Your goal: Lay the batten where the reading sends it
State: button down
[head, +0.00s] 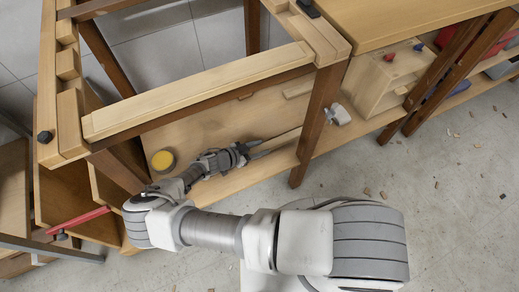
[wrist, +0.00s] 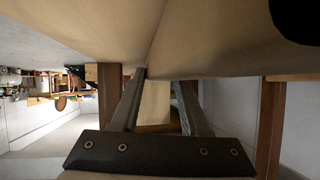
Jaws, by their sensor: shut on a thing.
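The batten (head: 284,138) is a thin pale strip of wood low in the bench frame, reaching right from my gripper (head: 257,150). My gripper is shut on it, with the arm reaching in over the lower shelf. In the wrist view my gripper (wrist: 159,78) has a pale wooden piece, the batten (wrist: 155,101), between its two fingers. I cannot tell whether the batten touches the shelf. No readable reading shows in either view.
The wooden bench frame (head: 200,88) has a front rail above my gripper and a dark leg (head: 316,125) to its right. A yellow-topped round tin (head: 163,160) stands on the lower shelf (head: 205,126). A white object (head: 339,114) lies right of the leg. A wooden box (head: 385,78) stands farther right.

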jog(key=shift+c, duration=1.8)
grip_release()
jog(key=shift+f, duration=0.2)
jog(key=p+v, duration=0.2)
jog(key=v, duration=0.4)
jog(key=shift+s+a+r, duration=0.15)
jog(key=shift+a+r, duration=0.1)
jog(key=shift+s+a+r, duration=0.15)
jog(key=shift+s+a, duration=0.1)
jog(key=shift+a, duration=0.05)
jog(key=shift+s, duration=0.1)
